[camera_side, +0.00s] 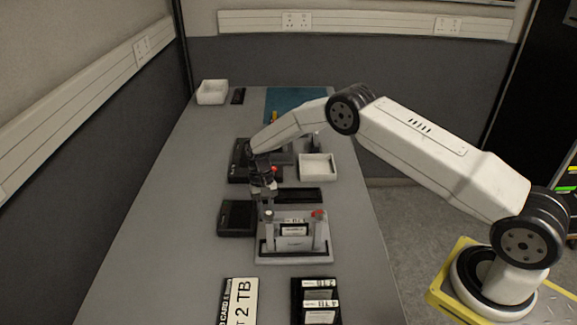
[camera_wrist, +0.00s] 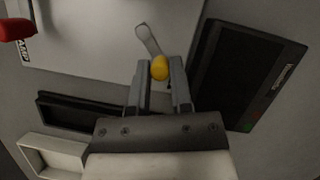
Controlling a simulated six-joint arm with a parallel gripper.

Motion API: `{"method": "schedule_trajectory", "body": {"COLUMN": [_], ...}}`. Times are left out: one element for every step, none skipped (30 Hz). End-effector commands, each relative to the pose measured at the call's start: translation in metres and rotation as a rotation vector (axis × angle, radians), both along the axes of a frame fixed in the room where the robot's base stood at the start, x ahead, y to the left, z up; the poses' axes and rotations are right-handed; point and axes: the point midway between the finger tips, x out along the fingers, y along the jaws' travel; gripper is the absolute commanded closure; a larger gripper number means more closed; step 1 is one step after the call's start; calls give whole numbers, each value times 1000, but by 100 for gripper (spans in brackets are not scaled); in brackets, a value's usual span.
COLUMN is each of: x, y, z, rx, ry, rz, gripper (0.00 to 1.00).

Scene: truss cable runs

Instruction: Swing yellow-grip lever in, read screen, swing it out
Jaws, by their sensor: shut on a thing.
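The yellow grip (camera_wrist: 159,67) of the lever sits between my gripper's fingertips (camera_wrist: 160,72) in the wrist view, and the fingers are shut on it. The lever's pale arm (camera_wrist: 148,39) runs from the grip up and left over the light plate of the fixture. In the side view my gripper (camera_side: 268,214) points down at the left side of the grey fixture (camera_side: 264,258); the yellow grip is hidden there. The screen unit (camera_side: 237,217) lies just left of the fixture.
A red-topped lever (camera_side: 318,213) stands at the fixture's right; its red part shows in the wrist view (camera_wrist: 14,30). A black tray (camera_side: 298,195) and white tray (camera_side: 318,167) lie behind.

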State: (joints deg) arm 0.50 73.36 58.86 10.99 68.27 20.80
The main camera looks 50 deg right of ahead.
Motion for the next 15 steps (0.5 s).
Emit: {"method": "schedule_trajectory", "body": {"x": [0, 0, 0, 0, 0, 0, 0, 0, 0, -1, -1, -1, 0, 0, 0], "y": [1, 1, 1, 1, 1, 1, 1, 1, 2, 2, 2, 2, 2, 1, 1], "z": [0, 0, 0, 0, 0, 0, 0, 0, 0, 0, 0, 0, 0, 0, 0], "rx": [2, 1, 1, 1, 1, 1, 1, 2, 2, 2, 2, 2, 2, 2, 2], "ry": [1, 2, 2, 2, 2, 2, 2, 2, 2, 2, 2, 2, 2, 1, 1], "rz": [5, 6, 6, 6, 6, 6, 6, 6, 6, 5, 5, 5, 5, 5, 5], "gripper": [100, 100, 100, 100, 100, 100, 100, 100, 100, 100, 71, 58, 49, 39, 39]}}
